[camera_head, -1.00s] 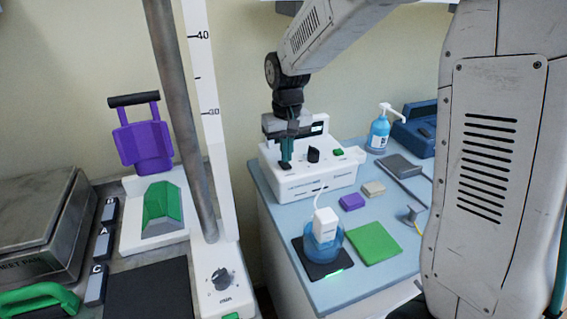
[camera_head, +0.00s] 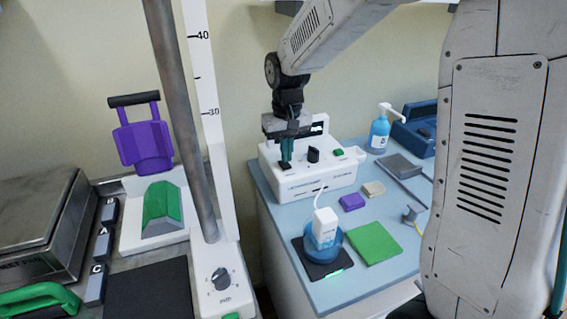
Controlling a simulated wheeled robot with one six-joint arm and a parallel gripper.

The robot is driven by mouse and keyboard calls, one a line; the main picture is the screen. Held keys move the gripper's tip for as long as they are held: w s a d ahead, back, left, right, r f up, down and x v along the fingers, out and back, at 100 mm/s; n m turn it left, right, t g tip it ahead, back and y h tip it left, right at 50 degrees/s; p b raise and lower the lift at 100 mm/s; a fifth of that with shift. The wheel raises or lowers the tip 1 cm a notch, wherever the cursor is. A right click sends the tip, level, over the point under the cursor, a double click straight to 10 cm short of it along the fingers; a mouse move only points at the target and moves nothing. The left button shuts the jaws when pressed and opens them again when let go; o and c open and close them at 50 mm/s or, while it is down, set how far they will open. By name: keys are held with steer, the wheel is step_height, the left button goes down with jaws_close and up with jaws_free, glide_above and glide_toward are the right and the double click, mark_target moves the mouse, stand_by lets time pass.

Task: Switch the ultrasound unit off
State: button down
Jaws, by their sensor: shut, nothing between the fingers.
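The ultrasound unit (camera_head: 325,180) is a white box at the back left of the blue-topped table. Its sloping face carries a black knob (camera_head: 313,155), a green button (camera_head: 338,152) and a dark switch (camera_head: 286,167) at the left. My gripper (camera_head: 286,159) points down with its teal fingers shut and empty, right above the dark switch. I cannot tell whether the fingertips touch the switch or which way it is set. My gripper hides part of the unit's back left.
A white bottle (camera_head: 325,225) in a blue cup stands on a black pad with a green light. A green cloth (camera_head: 374,243), a purple block (camera_head: 352,202) and a blue pump bottle (camera_head: 379,134) share the table. A metal post (camera_head: 182,110) and white scale stand left.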

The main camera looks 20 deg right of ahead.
mark_target(288, 167)
steer(key=shift+f, duration=0.9)
stand_by(0.8)
steer(key=shift+r, duration=3.5)
steer(key=shift+s+f, duration=0.15)
steer(key=shift+s, duration=0.2)
steer(key=s+d+r, duration=0.1)
steer(key=s+r, duration=0.1)
steer(key=s, duration=1.2)
steer(key=s+d+r+t, duration=0.1)
steer(key=s+d+r, duration=0.1)
steer(key=s, duration=1.3)
steer(key=shift+s+r, duration=0.2)
steer(key=shift+r, duration=0.1)
